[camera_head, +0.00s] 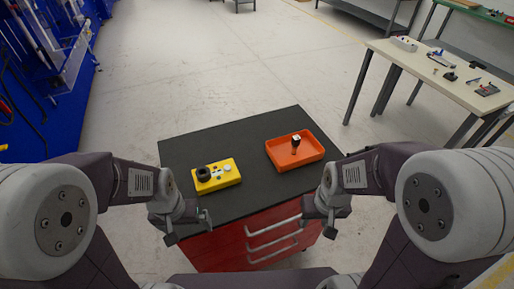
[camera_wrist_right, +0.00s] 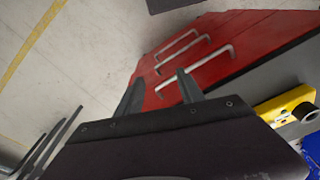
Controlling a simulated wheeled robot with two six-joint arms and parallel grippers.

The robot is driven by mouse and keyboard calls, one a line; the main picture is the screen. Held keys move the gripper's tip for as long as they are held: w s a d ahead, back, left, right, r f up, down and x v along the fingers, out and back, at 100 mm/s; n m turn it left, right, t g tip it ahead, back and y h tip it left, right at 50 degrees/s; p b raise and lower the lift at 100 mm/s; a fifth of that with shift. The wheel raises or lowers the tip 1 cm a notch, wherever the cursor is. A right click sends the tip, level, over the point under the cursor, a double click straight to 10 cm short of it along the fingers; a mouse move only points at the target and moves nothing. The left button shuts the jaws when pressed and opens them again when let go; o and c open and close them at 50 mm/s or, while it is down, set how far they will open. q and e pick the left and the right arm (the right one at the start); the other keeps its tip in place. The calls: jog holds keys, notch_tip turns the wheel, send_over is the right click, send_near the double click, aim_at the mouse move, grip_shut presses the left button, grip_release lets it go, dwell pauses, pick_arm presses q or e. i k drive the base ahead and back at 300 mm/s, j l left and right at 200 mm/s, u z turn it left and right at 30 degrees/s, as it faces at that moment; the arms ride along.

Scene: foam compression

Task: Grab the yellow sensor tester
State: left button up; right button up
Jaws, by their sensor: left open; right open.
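The yellow sensor tester (camera_head: 217,175) is a flat yellow block with a black round part and small light knobs on top. It lies on the left half of the black-topped cart (camera_head: 255,130). Part of it also shows at the right edge of the right wrist view (camera_wrist_right: 287,103). My left gripper (camera_head: 188,226) is open and empty at the cart's front left, nearer to me than the tester and apart from it. My right gripper (camera_head: 322,217) is open and empty off the cart's front right edge. Its two fingers (camera_wrist_right: 158,92) show before the red drawer front.
An orange tray (camera_head: 276,156) with a small black-and-white object (camera_head: 295,144) inside stands on the right of the cart top. The cart has red drawers with silver handles (camera_head: 272,238). A table (camera_head: 429,66) with tools stands at the back right. The cart's middle is clear.

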aim_at(213, 178)
jog(key=j+u, duration=0.25)
jog(key=j, duration=0.5)
jog(key=j+u, duration=0.25)
jog(key=j, duration=0.5)
jog(key=i, duration=0.05)
